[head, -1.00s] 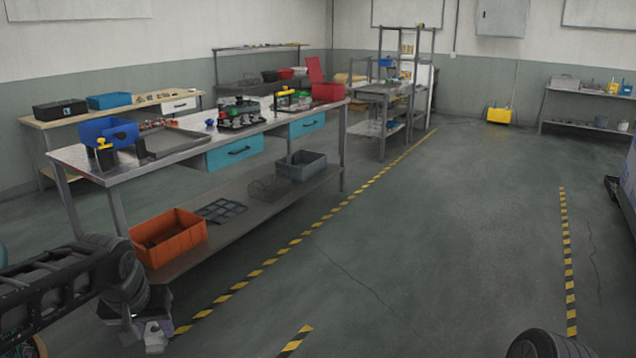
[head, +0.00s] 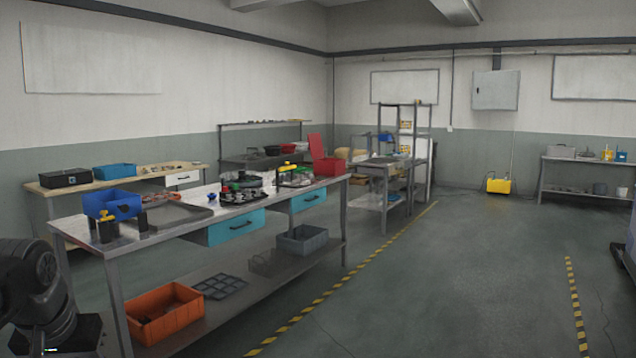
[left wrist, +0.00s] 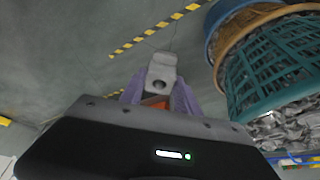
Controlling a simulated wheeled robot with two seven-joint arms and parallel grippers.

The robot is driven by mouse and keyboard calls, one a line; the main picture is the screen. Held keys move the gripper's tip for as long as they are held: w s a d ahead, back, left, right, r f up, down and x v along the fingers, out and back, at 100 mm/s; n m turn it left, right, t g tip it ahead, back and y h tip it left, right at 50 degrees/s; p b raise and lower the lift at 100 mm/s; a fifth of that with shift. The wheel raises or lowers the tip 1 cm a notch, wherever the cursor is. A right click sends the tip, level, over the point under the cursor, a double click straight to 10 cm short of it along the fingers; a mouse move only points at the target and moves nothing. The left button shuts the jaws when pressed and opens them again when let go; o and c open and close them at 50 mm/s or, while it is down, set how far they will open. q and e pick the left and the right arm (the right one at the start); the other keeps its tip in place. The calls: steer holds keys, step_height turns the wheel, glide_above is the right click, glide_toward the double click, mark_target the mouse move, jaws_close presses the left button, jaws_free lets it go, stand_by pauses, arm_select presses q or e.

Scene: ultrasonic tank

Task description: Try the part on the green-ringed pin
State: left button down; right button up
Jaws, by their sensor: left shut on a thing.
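In the left wrist view my left gripper (left wrist: 159,90) has purple fingers shut on a grey metal part (left wrist: 161,70). The part is a flat piece with a round hole, and it sticks out beyond the fingers over the floor. A small orange patch shows between the fingers; I cannot tell what it is. In the head view a black fixture with small items (head: 240,188) stands on the metal workbench (head: 130,236). A green-ringed pin is too small to make out there. My right gripper is out of view.
The workbench also bears a blue bin (head: 112,205), a grey tray (head: 178,221) and a red bin (head: 327,166). An orange crate (head: 165,313) is on its lower shelf. A teal lattice basket (left wrist: 265,70) stands right of my left gripper. The floor aisle (head: 450,270) is clear.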

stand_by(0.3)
arm_select(q)
steer(key=w+d+f+m+h+p, duration=0.1)
steer(key=w+d+f+m+p, duration=0.1)
steer(key=d+f, duration=1.4)
steer(key=w+d+p, duration=0.1)
steer(key=w, duration=0.1)
steer(key=shift+w+f+m, duration=0.2)
steer(key=shift+w+m, duration=0.15)
steer(key=shift+m, duration=0.05)
